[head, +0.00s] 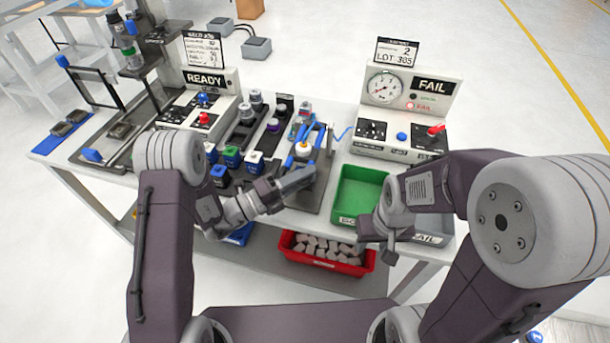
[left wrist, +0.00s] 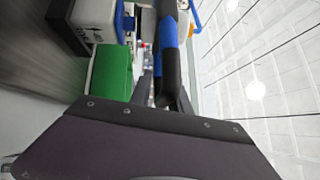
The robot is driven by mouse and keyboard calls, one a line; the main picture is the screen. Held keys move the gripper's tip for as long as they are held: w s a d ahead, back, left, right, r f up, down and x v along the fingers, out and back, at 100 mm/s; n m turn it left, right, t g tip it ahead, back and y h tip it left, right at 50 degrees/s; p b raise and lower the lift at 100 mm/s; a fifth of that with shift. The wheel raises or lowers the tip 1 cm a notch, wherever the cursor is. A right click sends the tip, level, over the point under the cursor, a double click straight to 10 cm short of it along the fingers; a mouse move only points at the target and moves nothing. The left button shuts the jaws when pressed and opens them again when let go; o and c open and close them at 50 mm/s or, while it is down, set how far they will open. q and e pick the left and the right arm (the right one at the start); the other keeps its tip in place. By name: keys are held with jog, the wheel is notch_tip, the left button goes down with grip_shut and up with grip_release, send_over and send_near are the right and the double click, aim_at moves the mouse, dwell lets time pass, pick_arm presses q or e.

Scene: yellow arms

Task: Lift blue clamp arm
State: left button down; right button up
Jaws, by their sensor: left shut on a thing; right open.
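The blue clamp arm (head: 307,132) belongs to a fixture at the middle of the bench in the head view. A white round part (head: 302,148) sits at the fixture under it. My left gripper (head: 303,178) is at the near side of the fixture and is shut on the clamp arm. In the left wrist view, the blue and black bar of the clamp arm (left wrist: 168,45) runs down to the fingers (left wrist: 165,95). The exact contact is partly hidden by the gripper. My right gripper (head: 376,232) is open and empty, in front of the green bin.
A green bin (head: 345,196) stands right of the fixture. A FAIL test box with a gauge (head: 385,87) is behind it, and a READY box (head: 210,90) is at the left. Racks with several capped parts (head: 232,156) stand left of the fixture. A red bin (head: 325,267) is below.

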pick_arm(q)
jog(key=shift+w+r, duration=0.1)
jog(key=shift+r, duration=0.15)
